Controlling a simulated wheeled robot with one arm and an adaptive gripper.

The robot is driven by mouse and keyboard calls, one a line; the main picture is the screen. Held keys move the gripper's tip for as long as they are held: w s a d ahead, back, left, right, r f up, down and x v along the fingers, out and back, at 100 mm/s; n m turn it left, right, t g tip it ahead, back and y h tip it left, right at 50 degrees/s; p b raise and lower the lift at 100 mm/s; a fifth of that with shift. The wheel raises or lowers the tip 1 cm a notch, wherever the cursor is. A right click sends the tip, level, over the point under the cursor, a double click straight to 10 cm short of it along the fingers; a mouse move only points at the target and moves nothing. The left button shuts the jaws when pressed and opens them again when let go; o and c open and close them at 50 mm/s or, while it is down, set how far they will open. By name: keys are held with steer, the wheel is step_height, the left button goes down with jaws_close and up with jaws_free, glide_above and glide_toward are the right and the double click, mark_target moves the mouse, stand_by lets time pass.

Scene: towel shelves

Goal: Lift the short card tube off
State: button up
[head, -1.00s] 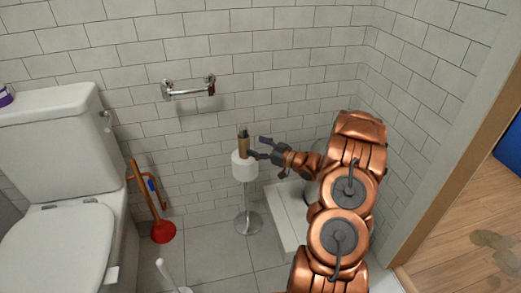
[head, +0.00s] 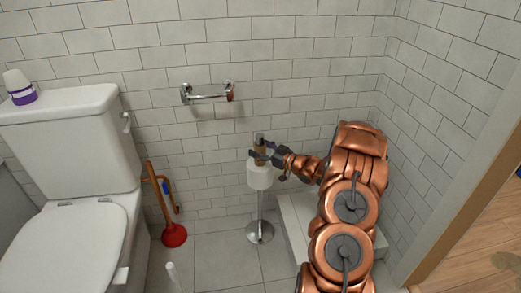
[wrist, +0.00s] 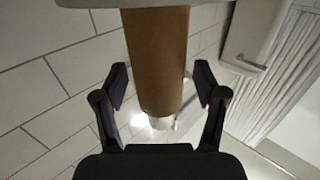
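The short brown card tube (head: 259,153) stands upright on the floor stand's post, above a white paper roll (head: 260,176). In the wrist view the tube (wrist: 157,60) runs down from the top edge between my two fingers. My gripper (head: 261,156) is at the tube's height, with a finger on each side of it. In the wrist view my gripper (wrist: 161,86) is open around the tube. A narrow gap shows at the right finger; I cannot tell whether the left one touches. The stand's chrome base (head: 260,232) rests on the floor.
A chrome wall holder (head: 207,94) is on the tiled wall behind. A red plunger (head: 174,235) and a white toilet (head: 75,245) stand to the left. A white raised step (head: 292,228) is under my arm at the right.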

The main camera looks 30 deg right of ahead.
steer(key=c, duration=1)
steer(key=shift+r, duration=0.15)
steer(key=shift+r+p, duration=4.75)
steer(key=shift+r, duration=2.65)
